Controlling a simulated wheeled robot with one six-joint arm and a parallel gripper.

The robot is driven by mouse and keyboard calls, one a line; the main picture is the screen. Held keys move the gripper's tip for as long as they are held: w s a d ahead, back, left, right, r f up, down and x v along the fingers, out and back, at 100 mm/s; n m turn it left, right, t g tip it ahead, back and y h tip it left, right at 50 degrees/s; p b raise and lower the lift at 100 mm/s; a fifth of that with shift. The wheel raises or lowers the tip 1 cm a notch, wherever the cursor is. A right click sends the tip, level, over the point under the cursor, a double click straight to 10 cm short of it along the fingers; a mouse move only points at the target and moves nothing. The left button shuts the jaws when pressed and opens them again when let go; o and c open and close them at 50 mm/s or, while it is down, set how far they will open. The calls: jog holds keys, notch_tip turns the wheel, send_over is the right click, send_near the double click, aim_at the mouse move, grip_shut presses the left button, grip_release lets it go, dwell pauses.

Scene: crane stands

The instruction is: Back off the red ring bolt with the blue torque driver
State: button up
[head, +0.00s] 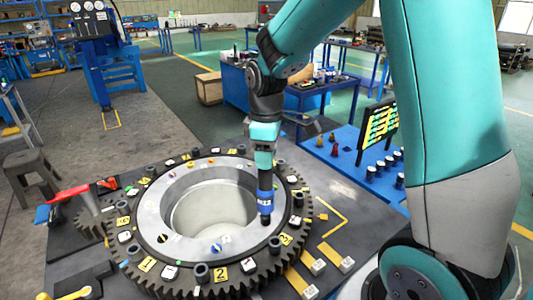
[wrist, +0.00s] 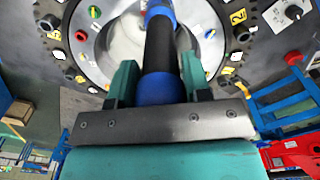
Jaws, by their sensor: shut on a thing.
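My gripper (head: 264,148) is shut on the blue torque driver (head: 265,203), a black upright tool with blue bands. The driver also shows in the wrist view (wrist: 160,50), between the two green fingers (wrist: 157,85). Its lower end is over the right side of the silver ring face (head: 145,215); I cannot tell whether it touches. A red bolt head (wrist: 81,35) shows at the upper left in the wrist view, apart from the driver. What is under the driver tip is hidden.
A dark toothed gear (head: 180,287) with posts and numbered yellow tags surrounds the ring. Yellow bars with white blocks (head: 318,266) lie at the front right. A blue tray with small parts and a dark panel (head: 378,133) stands at the right. A red-handled tool (head: 68,194) lies left.

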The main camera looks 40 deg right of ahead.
jog(key=shift+s+f, duration=0.1)
jog(key=shift+s, duration=0.05)
jog(key=shift+w+r+p, duration=0.2)
jog(key=shift+r+p, duration=2.3)
jog(key=shift+r, duration=0.25)
